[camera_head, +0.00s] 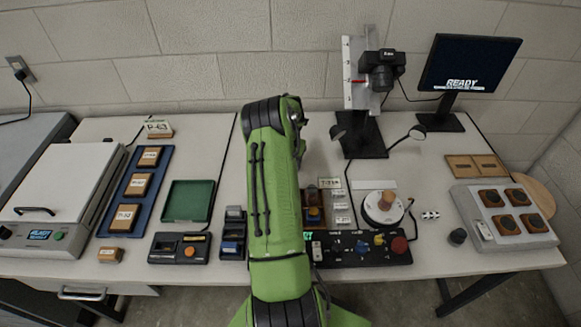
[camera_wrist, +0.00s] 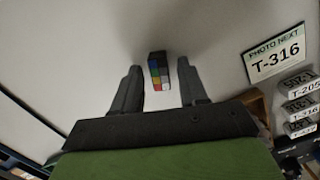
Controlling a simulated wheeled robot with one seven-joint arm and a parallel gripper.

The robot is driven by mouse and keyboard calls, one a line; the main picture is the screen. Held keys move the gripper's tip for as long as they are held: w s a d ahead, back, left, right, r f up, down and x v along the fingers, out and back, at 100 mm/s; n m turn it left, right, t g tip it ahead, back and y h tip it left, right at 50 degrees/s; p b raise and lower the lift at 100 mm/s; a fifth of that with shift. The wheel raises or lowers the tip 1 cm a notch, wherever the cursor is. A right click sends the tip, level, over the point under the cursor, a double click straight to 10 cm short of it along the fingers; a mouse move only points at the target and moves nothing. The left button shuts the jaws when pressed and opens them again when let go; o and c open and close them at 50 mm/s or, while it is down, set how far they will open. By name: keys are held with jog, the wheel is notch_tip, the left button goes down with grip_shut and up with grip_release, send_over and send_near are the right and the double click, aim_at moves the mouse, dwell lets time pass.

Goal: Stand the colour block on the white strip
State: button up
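The colour block (camera_wrist: 160,75), dark with a grid of coloured patches, shows in the wrist view on the pale table top. My gripper (camera_wrist: 160,88) has its two dark fingers apart, one on either side of the block, with a narrow gap visible on each side. I cannot tell how far above the table the fingertips are. In the head view my green arm hides the block and the fingers. A pale strip (camera_head: 375,184), likely the white strip, lies behind the round turntable (camera_head: 384,207) in the head view; I cannot pick it out in the wrist view.
A card reading T-316 (camera_wrist: 275,54) and small label tags (camera_wrist: 300,100) lie right of the gripper. A camera stand (camera_head: 362,130) and monitor (camera_head: 468,70) stand at the back right. A control panel (camera_head: 360,250) is at the front. A green tray (camera_head: 188,201) lies left.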

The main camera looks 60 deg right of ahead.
grip_shut()
notch_tip(320, 180, up, 10)
jog(key=p, duration=0.1)
jog(key=shift+p, duration=0.35)
